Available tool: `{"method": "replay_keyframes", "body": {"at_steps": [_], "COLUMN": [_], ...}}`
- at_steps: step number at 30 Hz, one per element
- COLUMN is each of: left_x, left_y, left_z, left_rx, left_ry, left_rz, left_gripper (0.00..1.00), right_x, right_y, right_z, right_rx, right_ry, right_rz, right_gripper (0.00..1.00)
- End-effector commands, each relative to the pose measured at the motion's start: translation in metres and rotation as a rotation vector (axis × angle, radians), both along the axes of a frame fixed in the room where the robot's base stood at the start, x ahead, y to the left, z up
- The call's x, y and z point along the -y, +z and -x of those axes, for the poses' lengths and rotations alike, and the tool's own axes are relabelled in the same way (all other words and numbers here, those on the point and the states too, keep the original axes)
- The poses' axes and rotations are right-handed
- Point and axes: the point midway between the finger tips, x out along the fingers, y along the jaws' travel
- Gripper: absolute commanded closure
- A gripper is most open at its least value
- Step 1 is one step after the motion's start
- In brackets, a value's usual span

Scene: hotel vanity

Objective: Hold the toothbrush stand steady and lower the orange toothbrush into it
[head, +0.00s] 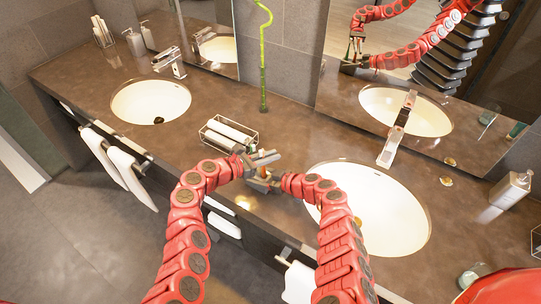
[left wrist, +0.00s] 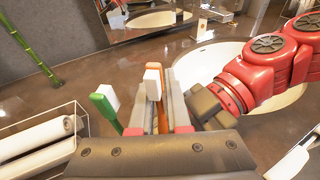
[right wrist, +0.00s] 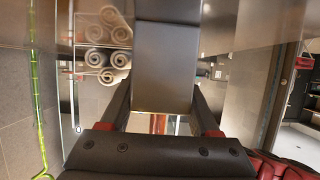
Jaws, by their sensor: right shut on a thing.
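The orange toothbrush (left wrist: 162,112), with a white head, is between the fingers of my left gripper in the left wrist view. These fingers are close together; whether they grip it is unclear. My left gripper (head: 265,158) is just above my right gripper (head: 262,181) in the head view, over the counter's front edge. A green toothbrush (left wrist: 105,110) with white bristles leans left beside the left fingers. My right gripper is shut on a dark block (right wrist: 165,70), seemingly the toothbrush stand. The toothbrushes' lower ends are hidden.
A wire tray of rolled towels (head: 228,133) stands left of the grippers. A green bamboo stalk (head: 263,60) is behind. The right basin (head: 385,210) lies close to my right arm; the left basin (head: 150,100) is farther off.

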Motion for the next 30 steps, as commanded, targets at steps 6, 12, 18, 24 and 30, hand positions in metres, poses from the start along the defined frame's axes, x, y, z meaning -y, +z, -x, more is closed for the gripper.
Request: {"method": "replay_keyframes", "body": {"at_steps": [6, 12, 18, 24, 30], "left_x": [0.0, -0.001, -0.013, -0.043, -0.079], "left_y": [0.0, 0.0, 0.005, 0.013, 0.022], "left_z": [0.0, 0.0, 0.006, 0.023, 0.043], "left_rx": [0.0, 0.0, 0.002, 0.002, 0.002], "left_ry": [0.0, 0.0, 0.004, 0.007, 0.009], "left_rz": [0.0, 0.0, 0.003, 0.002, -0.001], "left_gripper": [0.57, 0.57, 0.57, 0.57, 0.57], "right_x": [0.0, 0.0, 0.0, 0.0, 0.0], "right_y": [0.0, 0.0, 0.0, 0.0, 0.0], "right_z": [0.0, 0.0, 0.0, 0.0, 0.0], "right_rx": [0.001, 0.001, 0.0, 0.0, 0.001], "right_ry": [0.0, 0.0, 0.0, 0.0, 0.0], "right_rz": [-0.001, -0.001, 0.0, 0.0, -0.001], "right_gripper": [1.0, 1.0, 1.0, 1.0, 1.0]}}
